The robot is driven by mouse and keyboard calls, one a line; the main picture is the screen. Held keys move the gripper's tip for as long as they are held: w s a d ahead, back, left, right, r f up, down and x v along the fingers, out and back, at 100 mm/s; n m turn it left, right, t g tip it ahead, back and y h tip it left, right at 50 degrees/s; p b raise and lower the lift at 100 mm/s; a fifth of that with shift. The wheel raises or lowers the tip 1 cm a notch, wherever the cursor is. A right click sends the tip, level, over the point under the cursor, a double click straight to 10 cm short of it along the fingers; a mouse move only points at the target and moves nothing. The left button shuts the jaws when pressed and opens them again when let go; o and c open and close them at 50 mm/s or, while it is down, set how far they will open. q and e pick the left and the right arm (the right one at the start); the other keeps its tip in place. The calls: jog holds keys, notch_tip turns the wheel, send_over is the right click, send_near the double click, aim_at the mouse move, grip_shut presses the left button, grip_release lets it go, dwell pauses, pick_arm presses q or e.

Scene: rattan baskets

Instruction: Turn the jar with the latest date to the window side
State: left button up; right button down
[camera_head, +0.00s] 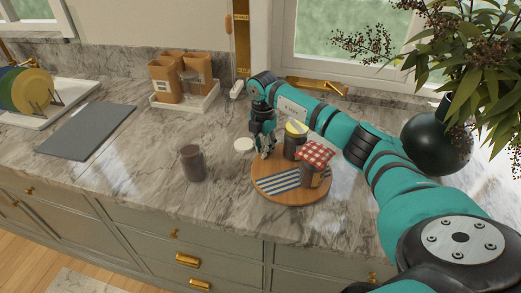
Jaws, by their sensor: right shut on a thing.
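A round wooden board (292,197) with a blue-and-white striped cloth (278,182) lies on the counter. A jar with a red-and-white checked cover (315,154) and a dark jar with a yellow lid (296,129) stand at its right and back. A brown jar (192,163) stands alone on the counter to the left. No date is readable. My right gripper (265,151) points down at the board's back left edge, left of the yellow-lidded jar. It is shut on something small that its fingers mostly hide. My left gripper is out of view.
A white round disc (243,144) lies left of my right gripper. A dark vase (437,142) with leafy branches stands at right, near the window (345,40). A grey mat (87,131), a plate rack (40,112) and a canister tray (186,101) are at left.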

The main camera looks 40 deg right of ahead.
jog(key=shift+d+m, duration=0.25)
jog(key=shift+m, duration=0.05)
jog(key=shift+d, duration=0.1)
dwell(0.3)
jog(key=c, duration=1.3)
grip_release()
jog(key=shift+o, duration=0.2)
jog(key=shift+r, duration=0.1)
notch_tip(320, 180, up, 12)
